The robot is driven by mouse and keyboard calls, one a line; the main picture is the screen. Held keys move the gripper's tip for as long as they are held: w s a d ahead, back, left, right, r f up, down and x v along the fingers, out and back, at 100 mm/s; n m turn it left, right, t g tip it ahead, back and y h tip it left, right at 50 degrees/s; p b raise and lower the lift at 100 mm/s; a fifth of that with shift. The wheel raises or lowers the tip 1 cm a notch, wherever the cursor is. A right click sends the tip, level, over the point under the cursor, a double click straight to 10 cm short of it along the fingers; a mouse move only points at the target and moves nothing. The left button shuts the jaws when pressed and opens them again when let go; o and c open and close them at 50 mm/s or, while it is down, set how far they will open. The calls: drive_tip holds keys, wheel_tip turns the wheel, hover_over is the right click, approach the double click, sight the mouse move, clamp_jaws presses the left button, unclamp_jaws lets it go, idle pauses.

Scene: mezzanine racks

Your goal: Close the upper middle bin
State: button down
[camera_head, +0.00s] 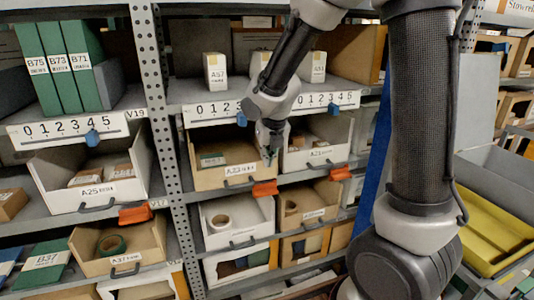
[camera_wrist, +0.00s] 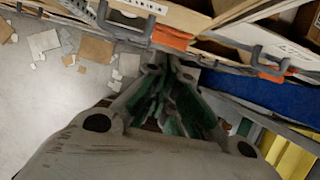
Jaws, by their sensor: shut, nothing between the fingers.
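The brown bin labelled A33 (camera_head: 208,178) is in the upper row of the middle rack, between the white A25 bin (camera_head: 75,198) and a white bin (camera_head: 318,158) on the right. Its open top and a small green-labelled box inside show; I cannot tell exactly how far it stands out. My gripper (camera_head: 268,158) is shut and empty, pointing down in front of the right end of A33; contact cannot be told. In the wrist view my gripper (camera_wrist: 157,72) is below a brown bin front (camera_wrist: 185,14) with a dark handle (camera_wrist: 120,20).
Orange clips (camera_head: 264,189) (camera_wrist: 172,38) sit on the shelf edge below the bins. A lower row holds a white bin (camera_head: 235,236) and a brown bin (camera_head: 305,215). A blue post (camera_head: 375,150) and yellow tray (camera_head: 490,235) are right. Flat scraps (camera_wrist: 95,50) lie on the floor.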

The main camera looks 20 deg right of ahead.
drive_tip(key=shift+w+f, duration=3.2)
drive_tip(key=shift+w, duration=0.1)
